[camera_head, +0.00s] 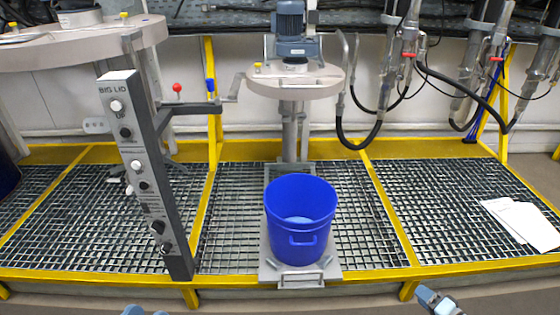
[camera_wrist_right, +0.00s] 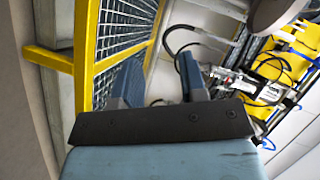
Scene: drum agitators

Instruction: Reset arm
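My right gripper (camera_head: 437,302) shows at the bottom edge of the head view, right of centre, in front of the yellow platform edge. In the right wrist view its two blue fingers (camera_wrist_right: 160,82) stand apart with nothing between them. It is open, empty and clear of the bucket. Two small blue tips of my left gripper (camera_head: 146,312) just show at the bottom edge, left of centre. The rest of it is cut off, so I cannot tell its state.
A blue bucket (camera_head: 300,238) stands on a grey plate under the agitator (camera_head: 296,80). The control panel post (camera_head: 150,180) labelled BIG LID stands left. Hoses hang at right. White papers (camera_head: 520,222) lie on the grating (camera_head: 455,198). A yellow frame (camera_wrist_right: 88,60) shows near my right gripper.

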